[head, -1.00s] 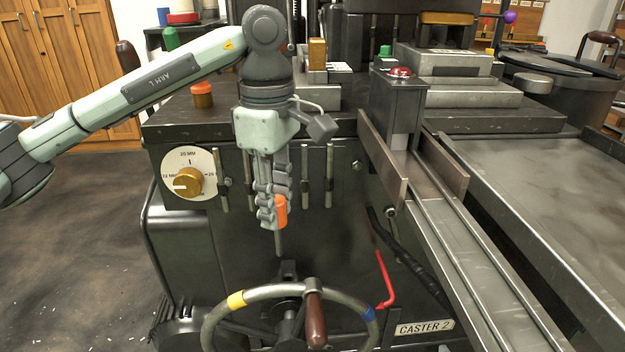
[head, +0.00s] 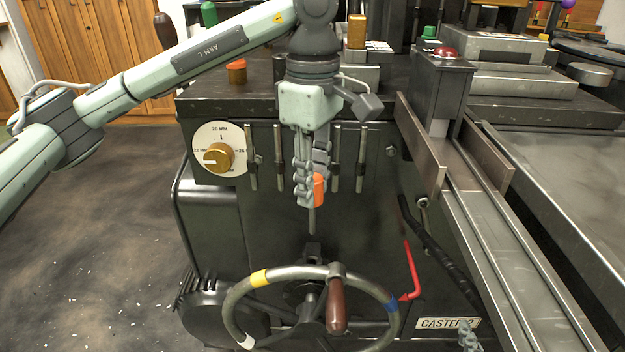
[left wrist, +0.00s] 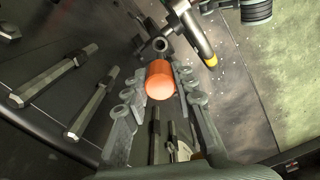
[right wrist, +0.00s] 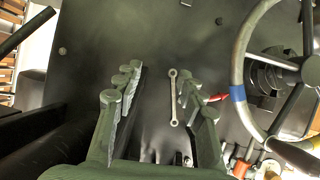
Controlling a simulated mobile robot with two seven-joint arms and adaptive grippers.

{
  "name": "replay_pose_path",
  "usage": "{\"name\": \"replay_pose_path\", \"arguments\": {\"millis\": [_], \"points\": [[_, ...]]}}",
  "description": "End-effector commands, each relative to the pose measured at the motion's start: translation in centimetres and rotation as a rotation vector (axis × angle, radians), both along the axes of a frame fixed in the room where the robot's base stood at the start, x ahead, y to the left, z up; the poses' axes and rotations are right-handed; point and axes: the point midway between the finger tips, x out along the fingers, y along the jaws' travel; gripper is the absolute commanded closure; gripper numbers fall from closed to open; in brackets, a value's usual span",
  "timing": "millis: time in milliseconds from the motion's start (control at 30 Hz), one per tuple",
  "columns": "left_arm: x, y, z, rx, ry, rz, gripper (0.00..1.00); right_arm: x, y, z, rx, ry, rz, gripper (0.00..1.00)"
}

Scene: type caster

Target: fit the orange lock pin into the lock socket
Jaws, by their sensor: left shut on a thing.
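My left gripper (head: 310,192) is shut on the orange lock pin (head: 319,188), with its metal shaft pointing down. The pin's orange head (left wrist: 160,82) sits between the fingers in the left wrist view. A dark upright fitting, apparently the lock socket (head: 313,250), stands just below the pin's tip, above the handwheel; a small gap seems to separate them. A round open end in the left wrist view (left wrist: 160,44) looks like the same socket. My right gripper (right wrist: 155,88) is open and empty; part of it shows at the lower right of the head view (head: 468,336).
The handwheel (head: 260,277) with its brown handle (head: 337,306) lies below the socket. Metal rods (head: 361,160) hang behind my left gripper. A red lever (head: 410,270) and an inclined chute (head: 480,230) are to the right.

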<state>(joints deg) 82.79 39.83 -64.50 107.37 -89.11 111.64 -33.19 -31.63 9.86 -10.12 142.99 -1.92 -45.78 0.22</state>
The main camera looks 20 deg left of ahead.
Motion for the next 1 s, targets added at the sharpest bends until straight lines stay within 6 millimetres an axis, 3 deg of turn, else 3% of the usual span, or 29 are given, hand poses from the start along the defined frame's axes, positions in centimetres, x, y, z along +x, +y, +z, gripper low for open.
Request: {"name": "replay_pose_path", "arguments": {"millis": [1000], "points": [[0.0, 0.0, -2.5, 0.0, 0.0, 0.0, 1.0, 1.4, 5.2, 8.6, 0.184, -0.413, 0.094, 0.6]]}}
